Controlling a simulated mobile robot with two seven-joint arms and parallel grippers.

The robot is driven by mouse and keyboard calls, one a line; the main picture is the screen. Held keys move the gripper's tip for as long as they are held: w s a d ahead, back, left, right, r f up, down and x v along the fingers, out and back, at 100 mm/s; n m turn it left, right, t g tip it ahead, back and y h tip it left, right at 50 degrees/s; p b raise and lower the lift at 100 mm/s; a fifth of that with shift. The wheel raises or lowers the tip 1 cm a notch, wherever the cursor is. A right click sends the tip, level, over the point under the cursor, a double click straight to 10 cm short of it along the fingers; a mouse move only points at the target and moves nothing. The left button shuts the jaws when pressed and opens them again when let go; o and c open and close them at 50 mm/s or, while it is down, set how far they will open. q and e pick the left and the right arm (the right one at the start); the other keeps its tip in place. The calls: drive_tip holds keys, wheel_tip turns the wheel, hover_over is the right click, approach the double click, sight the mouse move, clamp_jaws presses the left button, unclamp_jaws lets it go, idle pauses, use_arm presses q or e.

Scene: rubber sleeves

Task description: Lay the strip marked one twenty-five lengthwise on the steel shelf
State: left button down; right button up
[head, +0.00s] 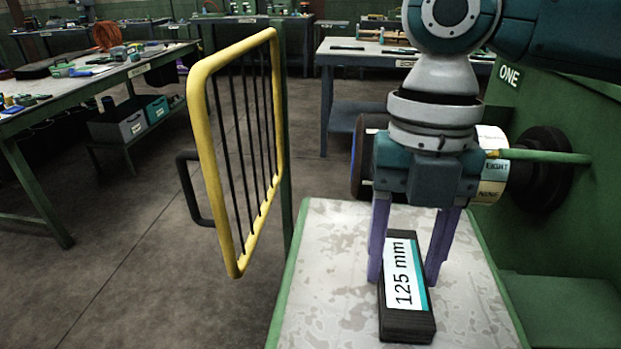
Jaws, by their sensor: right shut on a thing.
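The strip marked 125 mm (406,325) is a dark, flat bar with a white and teal label. It lies on or just above the worn grey steel shelf (330,260), its long side running from front to back; I cannot tell whether it touches. My left gripper is not in view.
A yellow guard frame with black bars (205,160) stands left of the shelf. A green machine wall (575,200) with a dark round hub (545,168) and labelled drums (492,190) is at the right and behind the gripper. Workbenches (100,85) stand further back. The shelf's front left is bare.

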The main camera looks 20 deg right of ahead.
drive_tip(key=shift+f, duration=0.3)
drive_tip(key=o, duration=1.4)
